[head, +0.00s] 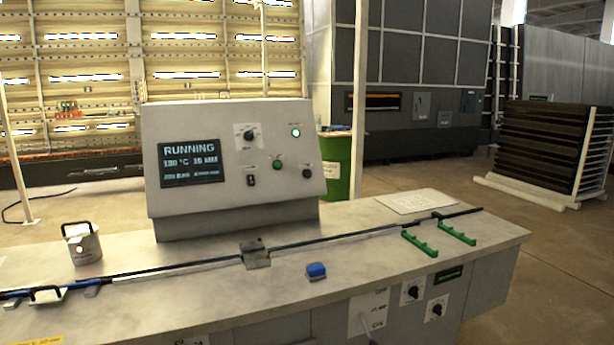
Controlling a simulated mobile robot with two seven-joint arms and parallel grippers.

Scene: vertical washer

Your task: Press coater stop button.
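The grey control console (230,115) stands on the long counter, its sloped face toward me. Its dark screen (190,163) reads RUNNING, with 130 °C and smaller text. Right of the screen are a black knob on a white plate (249,134), a lit green-white lamp (295,132), a green button (277,165), a dark round button or knob (306,173) and a small black switch (251,180). Their labels are too small to read, so I cannot tell which is the stop button. Neither of my grippers is in view.
The counter (190,290) carries a long dark rod through a metal block (256,256), a blue block (316,271), green brackets (420,242), a white handled container (82,244) and a pale sheet (417,202). A green drum (336,165) stands behind. Counter space before the console is mostly clear.

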